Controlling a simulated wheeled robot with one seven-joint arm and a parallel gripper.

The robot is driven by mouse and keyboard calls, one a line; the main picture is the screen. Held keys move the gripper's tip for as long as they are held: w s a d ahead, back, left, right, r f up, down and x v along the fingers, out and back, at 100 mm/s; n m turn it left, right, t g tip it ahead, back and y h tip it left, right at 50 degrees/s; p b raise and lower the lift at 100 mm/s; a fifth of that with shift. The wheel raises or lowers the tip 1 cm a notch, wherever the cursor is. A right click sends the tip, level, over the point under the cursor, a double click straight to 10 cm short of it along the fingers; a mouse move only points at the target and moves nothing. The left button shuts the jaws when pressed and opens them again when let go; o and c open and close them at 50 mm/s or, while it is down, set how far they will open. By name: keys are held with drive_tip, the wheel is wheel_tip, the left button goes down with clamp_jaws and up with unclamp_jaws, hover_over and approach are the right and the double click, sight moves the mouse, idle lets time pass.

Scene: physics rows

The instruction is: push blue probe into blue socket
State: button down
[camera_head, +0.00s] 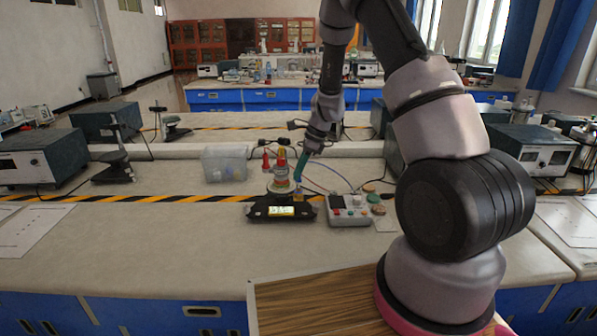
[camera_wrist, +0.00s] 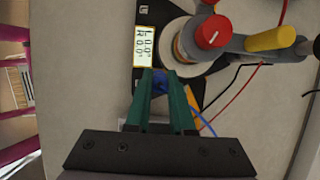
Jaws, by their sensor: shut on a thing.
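My gripper (camera_wrist: 160,76) has green fingers, and its tips are closed around the blue probe (camera_wrist: 160,84). A blue cable (camera_wrist: 203,118) runs from the probe to the right. In the head view my gripper (camera_head: 299,176) points down at the right part of the black meter (camera_head: 265,214), which has a lit display (camera_head: 281,211). In the wrist view the display (camera_wrist: 145,38) is just beyond the fingertips. The blue socket is not clearly visible; the fingers and probe cover that area. I cannot tell whether the probe tip is in a socket.
A red-topped piece (camera_wrist: 212,32) and a yellow one (camera_wrist: 270,39) stand close beyond my fingers. A grey control box (camera_head: 350,210) stands right of the meter, with cables nearby. A clear bin (camera_head: 223,165) stands behind left.

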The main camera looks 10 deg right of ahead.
drive_tip(key=shift+f, duration=1.65)
idle(1.8)
drive_tip(key=shift+c, duration=2.3)
unclamp_jaws()
drive_tip(key=shift+r, duration=3.75)
